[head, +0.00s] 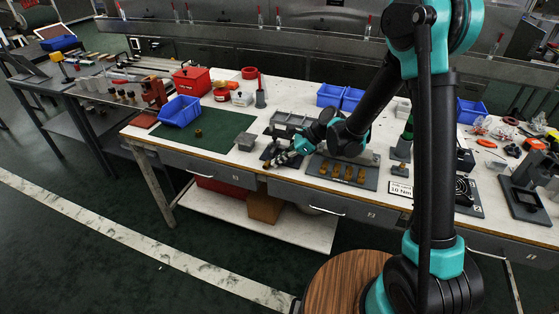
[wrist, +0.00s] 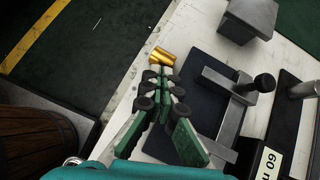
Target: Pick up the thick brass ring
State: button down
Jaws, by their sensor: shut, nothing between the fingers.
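A shiny brass piece (wrist: 162,57), short and cylindrical, lies close to the table's front edge, just beyond my fingertips in the wrist view. I cannot tell whether it is the thick brass ring; no hole is visible. My gripper (wrist: 160,77) is shut with nothing between the fingers, low over the table, pointing toward this piece. In the head view my gripper (head: 274,162) is near the front edge, left of the fixture with brass parts. A small brass-coloured round thing (head: 198,133) sits on the green mat (head: 222,126), well left of my gripper.
A grey block (wrist: 247,18) and a dark fixture with a black knob (wrist: 264,83) stand right of my fingers. A plate with several brass parts (head: 343,173) is to the right. A blue bin (head: 180,110) stands on the mat. The floor drops away past the front edge.

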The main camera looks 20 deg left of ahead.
aim_at(269, 164)
jog(key=a, duration=0.3)
jog(key=shift+s+a, duration=0.2)
jog(key=shift+s, duration=0.2)
jog(key=shift+d+r, duration=0.1)
jog(key=v, duration=0.9)
jog(key=shift+d+r, duration=0.25)
jog(key=shift+d, duration=0.05)
jog(key=c, duration=2.2)
grip_release()
jog(key=shift+w, duration=0.1)
